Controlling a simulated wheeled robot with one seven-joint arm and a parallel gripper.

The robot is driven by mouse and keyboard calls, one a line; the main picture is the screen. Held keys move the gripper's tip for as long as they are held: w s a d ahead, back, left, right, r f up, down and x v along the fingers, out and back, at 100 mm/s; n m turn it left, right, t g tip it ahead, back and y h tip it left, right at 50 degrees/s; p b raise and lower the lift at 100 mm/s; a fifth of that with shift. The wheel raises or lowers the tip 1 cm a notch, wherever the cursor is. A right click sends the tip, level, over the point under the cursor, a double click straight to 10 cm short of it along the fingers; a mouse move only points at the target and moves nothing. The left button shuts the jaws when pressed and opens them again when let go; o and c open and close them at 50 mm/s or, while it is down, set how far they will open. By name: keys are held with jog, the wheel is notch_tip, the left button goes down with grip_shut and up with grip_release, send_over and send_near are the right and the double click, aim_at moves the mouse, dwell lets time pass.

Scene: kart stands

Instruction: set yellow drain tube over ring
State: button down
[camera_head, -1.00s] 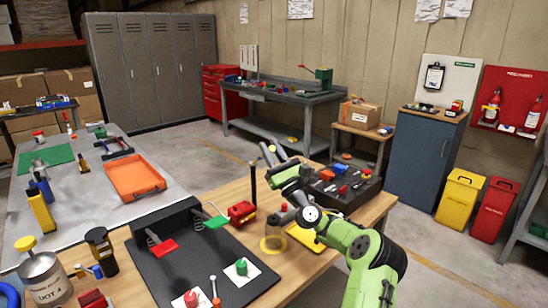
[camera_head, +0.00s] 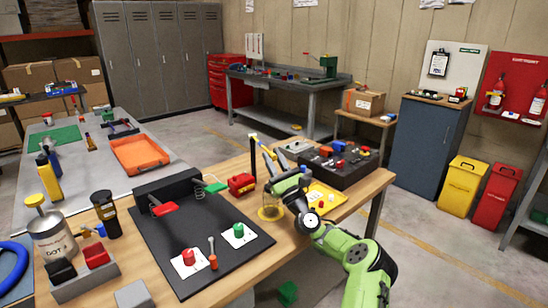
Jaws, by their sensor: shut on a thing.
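My gripper (camera_head: 267,156) is at the end of the green arm, above the wooden bench, with its fingers pointing away from me. A little yellow shows at the fingertips. It looks like part of the yellow drain tube (camera_head: 270,157), and most of it is hidden by the fingers and hand. A yellow ring (camera_head: 268,213) lies flat on the bench, below and nearer than the fingertips, beside my wrist. A thin black post (camera_head: 253,160) stands just left of the fingers. I cannot tell whether the tube touches anything.
A black mat (camera_head: 190,262) with red and green knobs lies front left. A red box (camera_head: 241,184) sits behind the ring. A yellow tray (camera_head: 322,197) and a black tool tray (camera_head: 335,170) stand to the right.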

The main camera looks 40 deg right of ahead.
jog(key=shift+w+f, duration=0.1)
jog(key=shift+f, duration=0.15)
jog(key=c, duration=1)
grip_release()
jog(key=shift+w, duration=0.15)
jog(key=v, duration=1.5)
jog(key=shift+s+f, duration=0.15)
jog(key=shift+s, duration=0.25)
jog(key=shift+p, duration=0.3)
